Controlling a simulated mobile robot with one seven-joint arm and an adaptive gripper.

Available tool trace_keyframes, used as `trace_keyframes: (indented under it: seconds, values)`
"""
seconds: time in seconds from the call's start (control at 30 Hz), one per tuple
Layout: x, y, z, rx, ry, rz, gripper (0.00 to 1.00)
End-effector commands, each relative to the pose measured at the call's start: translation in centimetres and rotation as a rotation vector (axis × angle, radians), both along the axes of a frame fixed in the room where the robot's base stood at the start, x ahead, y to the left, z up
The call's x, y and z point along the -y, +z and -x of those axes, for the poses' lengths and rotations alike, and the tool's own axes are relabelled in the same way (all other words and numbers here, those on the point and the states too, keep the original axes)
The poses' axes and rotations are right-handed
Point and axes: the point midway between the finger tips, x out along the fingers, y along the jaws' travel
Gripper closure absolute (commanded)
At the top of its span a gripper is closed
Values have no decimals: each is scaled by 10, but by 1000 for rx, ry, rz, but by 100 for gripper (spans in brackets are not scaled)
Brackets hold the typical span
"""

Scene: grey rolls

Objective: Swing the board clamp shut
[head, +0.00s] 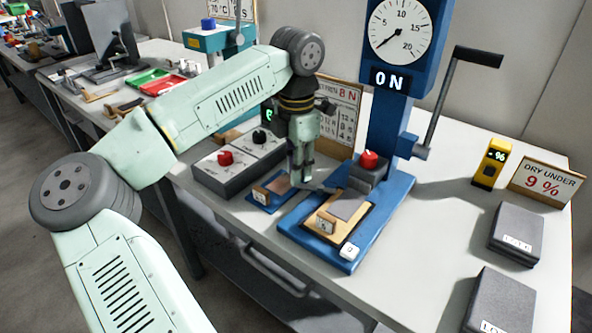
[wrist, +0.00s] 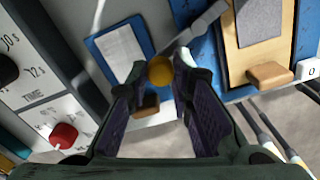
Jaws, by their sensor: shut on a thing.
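The board clamp shows in the wrist view as a grey bar (wrist: 208,18) ending in an orange ball knob (wrist: 160,70). My gripper (wrist: 160,68) is shut on this knob, one fingertip on each side. In the head view my gripper (head: 301,182) points down just left of the blue press base (head: 373,238), and its fingers hide the knob. The bar runs from the fingertips toward the base. The wooden board (head: 322,237) lies on the base with a grey piece (head: 347,206) on it. The bar's far end is not clear.
A small blue plate (head: 258,196) lies left of the base. The press column (head: 392,125) with a crank (head: 439,105) rises behind the base. Grey blocks (head: 516,234) stand at the right.

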Motion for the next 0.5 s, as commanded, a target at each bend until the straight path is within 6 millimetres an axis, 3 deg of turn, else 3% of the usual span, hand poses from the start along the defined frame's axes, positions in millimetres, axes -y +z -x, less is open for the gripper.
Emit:
trace_keyframes:
  seconds: [0.5]
  values:
    - [4,0,-8,0,-167,1,100]
